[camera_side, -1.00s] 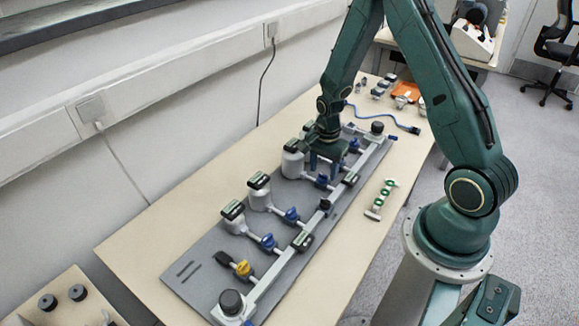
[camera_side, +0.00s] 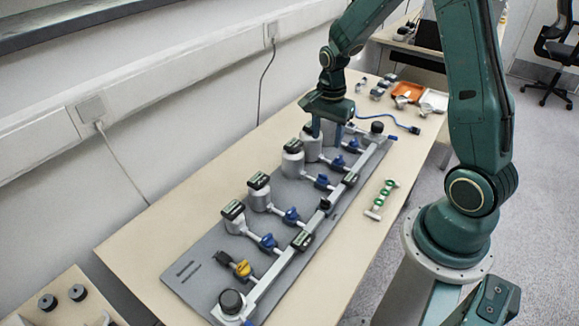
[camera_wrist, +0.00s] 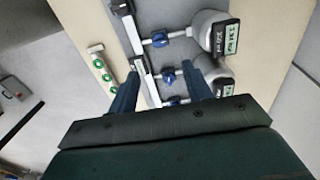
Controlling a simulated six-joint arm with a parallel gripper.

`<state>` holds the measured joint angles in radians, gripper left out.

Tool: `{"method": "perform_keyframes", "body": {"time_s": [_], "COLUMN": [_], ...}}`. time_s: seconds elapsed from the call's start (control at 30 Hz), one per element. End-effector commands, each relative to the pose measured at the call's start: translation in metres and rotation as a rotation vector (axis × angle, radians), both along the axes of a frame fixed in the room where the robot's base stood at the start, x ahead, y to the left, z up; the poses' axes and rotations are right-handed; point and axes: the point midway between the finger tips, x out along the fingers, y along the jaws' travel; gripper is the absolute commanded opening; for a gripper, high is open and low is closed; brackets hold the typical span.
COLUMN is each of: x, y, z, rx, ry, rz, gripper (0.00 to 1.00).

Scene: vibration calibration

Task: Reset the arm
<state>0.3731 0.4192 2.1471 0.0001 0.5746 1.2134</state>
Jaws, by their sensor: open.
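My gripper (camera_side: 327,128) is a dark green body with two blue fingers, pointing down above the far part of the calibration rig. It also shows in the wrist view (camera_wrist: 162,88), where its fingers stand apart with nothing gripped between them. The rig is a grey base plate (camera_side: 200,262) with a long metal rail (camera_side: 275,268). Grey cylinders with dark display tops (camera_side: 259,192) stand along it, joined to the rail by branches with blue valves (camera_side: 291,215). One valve is yellow (camera_side: 243,269). The farthest cylinders are partly hidden behind the fingers.
A small bar with green rings (camera_side: 382,199) lies right of the rig. A blue cable (camera_side: 390,122), an orange tray (camera_side: 407,91), a white tray (camera_side: 434,100) and small parts are at the table's far end. The wall is on the left. The table's front right is clear.

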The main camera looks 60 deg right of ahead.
Motion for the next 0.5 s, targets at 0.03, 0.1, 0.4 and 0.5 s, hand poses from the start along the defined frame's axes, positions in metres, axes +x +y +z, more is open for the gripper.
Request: {"method": "perform_keyframes", "body": {"time_s": [0.03,0.1,0.4,0.5], "x": [0.0002,0.0002,-0.0001,-0.0001], "y": [-0.0001,-0.0001,0.0000,0.0002], "z": [0.0033,0.0058,0.0076,0.0077], "rx": [0.000,0.000,0.000,0.000], "ry": [-0.001,-0.001,0.000,0.000], "rz": [0.000,0.000,0.000,0.001], "gripper": [0.49,0.49,0.49,0.49]}}
